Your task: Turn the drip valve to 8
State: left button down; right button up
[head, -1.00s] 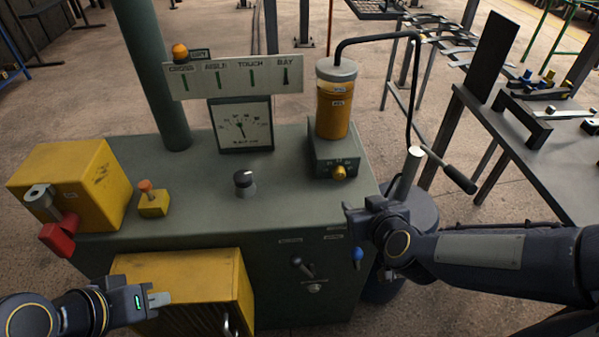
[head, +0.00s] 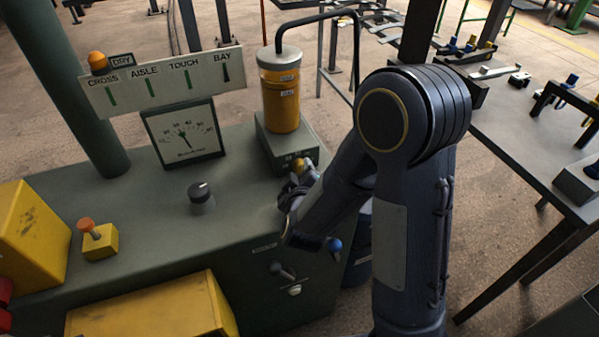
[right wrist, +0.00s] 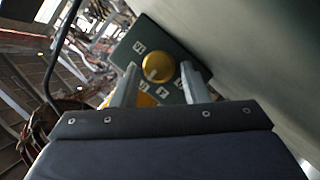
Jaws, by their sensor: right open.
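The drip valve is a round brass-yellow knob (head: 299,164) on the front of the dark box (head: 272,146) under the amber oil cylinder (head: 280,100). In the right wrist view the knob (right wrist: 158,68) shows face-on, with small pale number plates around it, too small to read surely. My right gripper (head: 295,182) is at the front of that box, close to the knob. In the right wrist view its two fingers (right wrist: 158,88) are apart, with the knob seen between and beyond their tips. I cannot tell any contact. My left gripper is out of view.
On the green-grey cabinet stand a black knob (head: 201,195), a dial gauge (head: 185,135), a sign panel (head: 165,85) and an orange-topped yellow block (head: 98,240). A blue-tipped lever (head: 334,245) is below my right gripper. A bench (head: 520,130) stands at the right.

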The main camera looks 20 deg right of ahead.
jog(key=shift+w+d, duration=0.15)
jog(key=shift+w, duration=0.1)
jog(key=c, duration=0.7)
